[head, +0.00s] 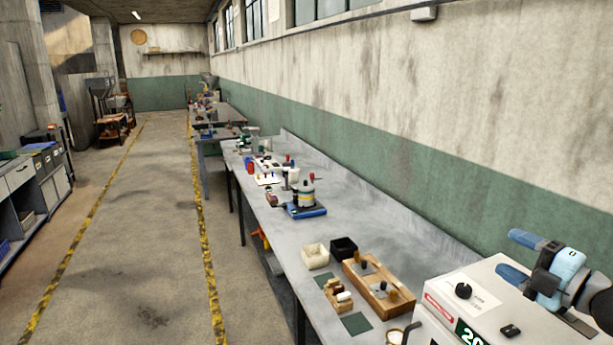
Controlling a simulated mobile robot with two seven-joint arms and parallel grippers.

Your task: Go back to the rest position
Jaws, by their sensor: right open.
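My right gripper (518,256) shows at the right edge of the head view, with two blue fingers pointing left. The fingers are apart and nothing shows between them. It is above a white machine (480,302) with a black knob and a partly visible green number display. I cannot tell how much height separates the gripper from the machine's top. My left gripper is not in the view.
A long grey bench (350,225) runs along the wall. On it are a wooden block fixture (378,289), a white bin (315,256), a black bin (344,247) and a blue-based device (304,208). The floor aisle (140,215) between yellow-black lines is clear.

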